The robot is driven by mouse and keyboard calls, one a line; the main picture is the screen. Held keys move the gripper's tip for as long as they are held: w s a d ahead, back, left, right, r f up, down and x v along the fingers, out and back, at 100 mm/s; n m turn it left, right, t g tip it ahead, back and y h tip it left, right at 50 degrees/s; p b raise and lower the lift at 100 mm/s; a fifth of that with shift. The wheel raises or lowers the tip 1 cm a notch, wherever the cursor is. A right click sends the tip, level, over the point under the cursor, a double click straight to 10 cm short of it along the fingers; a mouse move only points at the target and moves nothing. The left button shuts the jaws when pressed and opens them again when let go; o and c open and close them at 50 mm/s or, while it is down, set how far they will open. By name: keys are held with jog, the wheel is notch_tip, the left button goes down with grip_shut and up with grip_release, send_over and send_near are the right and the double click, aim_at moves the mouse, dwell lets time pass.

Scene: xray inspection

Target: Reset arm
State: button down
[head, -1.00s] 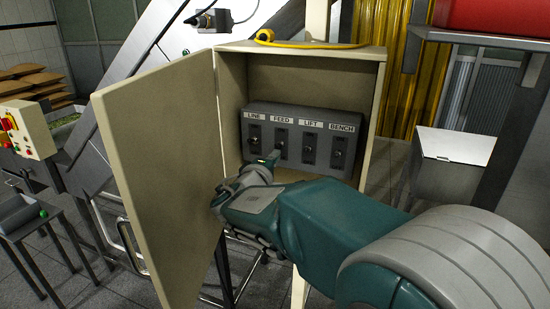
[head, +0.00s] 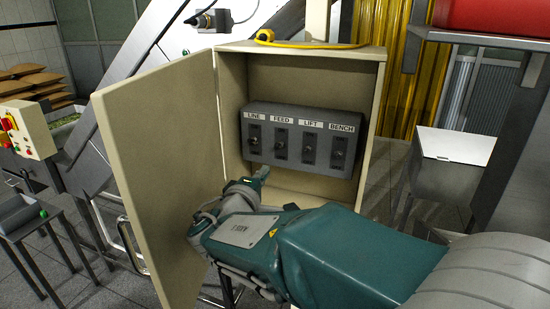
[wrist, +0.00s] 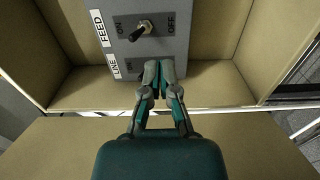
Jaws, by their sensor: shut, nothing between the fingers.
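My gripper (wrist: 158,72) is shut and empty; in the wrist view its fingertips meet in front of the lower end of the grey switch panel (wrist: 172,48). In the head view my gripper (head: 264,172) is just below and in front of the switch panel (head: 256,157), inside the open cabinet's mouth. The panel has switches labelled LINE, FEED, LIFT and BENCH. In the wrist view the FEED toggle (wrist: 142,29) shows between its ON and OFF marks, its lever leaning toward ON. The LINE switch is partly hidden by my fingers.
The beige cabinet (head: 376,110) stands open, its door (head: 155,170) swung out left of my arm, close to my wrist. A yellow cable (head: 300,44) lies on top. A control box (head: 25,130) stands at far left, a white bin (head: 450,147) at right.

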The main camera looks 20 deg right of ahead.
jog(key=shift+s+a, duration=0.1)
jog(key=shift+s, duration=0.05)
jog(key=s+d+f+m+g+y, duration=0.1)
jog(key=s+d+f+m+g, duration=0.3)
jog(key=s, duration=0.3)
jog(key=s+d+f+m+g+y, duration=0.1)
jog(key=s+d+f+m+g, duration=0.2)
jog(key=s+d, duration=0.35)
jog(key=s+a+f+m+g+y, duration=0.2)
jog(key=s+a+f+m+y, duration=0.1)
jog(key=s+a+y, duration=0.5)
jog(key=s, duration=0.3)
jog(key=shift+m+y, duration=0.3)
jog(key=shift+m, duration=0.1)
